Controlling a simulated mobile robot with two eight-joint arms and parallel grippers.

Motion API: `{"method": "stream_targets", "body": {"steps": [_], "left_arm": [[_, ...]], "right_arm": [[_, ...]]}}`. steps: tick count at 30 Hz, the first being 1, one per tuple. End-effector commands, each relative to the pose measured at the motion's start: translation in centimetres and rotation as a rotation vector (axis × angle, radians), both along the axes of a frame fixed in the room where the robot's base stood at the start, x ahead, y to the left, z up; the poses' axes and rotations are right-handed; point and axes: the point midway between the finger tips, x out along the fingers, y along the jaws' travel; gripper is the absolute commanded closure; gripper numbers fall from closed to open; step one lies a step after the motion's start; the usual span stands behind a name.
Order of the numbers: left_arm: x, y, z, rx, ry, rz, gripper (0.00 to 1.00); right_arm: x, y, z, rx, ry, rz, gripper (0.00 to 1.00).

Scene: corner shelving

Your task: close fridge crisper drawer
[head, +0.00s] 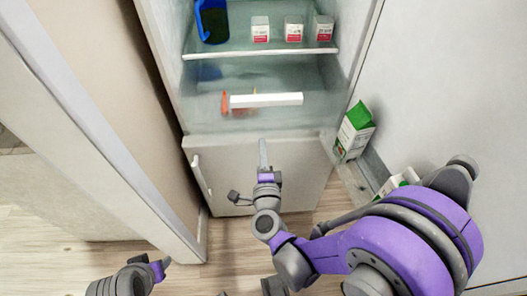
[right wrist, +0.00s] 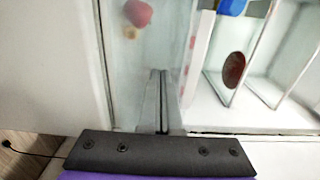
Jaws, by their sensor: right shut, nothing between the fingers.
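The fridge stands open in the head view. Its translucent crisper drawer (head: 205,117) has a white bar handle (head: 265,100) on its front and sits below the glass shelf (head: 230,48). The drawer's inside shows between shelf and handle, so it looks pulled out at least partly. My right gripper (head: 263,145) is shut and empty, just below the drawer front; contact cannot be told. Its fingers also show together in the right wrist view (right wrist: 158,100), beside a clear panel. My left gripper (head: 165,264) is at the bottom left, away from the fridge; its jaws are unclear.
A blue jug (head: 212,20) and small boxes (head: 294,30) stand on the shelf above. A green-white carton (head: 353,130) stands at right along a large white panel (head: 430,80). A closed lower door (head: 300,175) is below the drawer.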

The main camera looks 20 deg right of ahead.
Motion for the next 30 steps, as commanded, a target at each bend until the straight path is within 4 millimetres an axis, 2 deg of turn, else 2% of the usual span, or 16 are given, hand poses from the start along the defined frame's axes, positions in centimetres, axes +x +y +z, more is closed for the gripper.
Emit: {"method": "stream_targets", "body": {"steps": [1,6,12,18,30], "left_arm": [[0.0,0.0,0.2,0.000,-0.001,0.000,0.50],[0.0,0.0,0.5,0.000,-0.001,0.000,0.50],[0.0,0.0,0.7,0.000,-0.002,0.000,0.50],[0.0,0.0,0.8,0.000,-0.003,0.000,0.50],[0.0,0.0,0.8,0.000,-0.003,0.000,0.50]], "right_arm": [[1.2,-0.5,0.1,-0.001,-0.001,-0.004,1.00],[4.7,-1.4,0.1,-0.002,0.000,-0.002,1.00],[7.8,-2.3,0.1,-0.002,0.000,-0.001,1.00],[9.2,-2.6,0.0,-0.001,0.000,0.002,1.00],[9.3,-2.7,0.0,-0.002,0.001,0.002,1.00]]}}
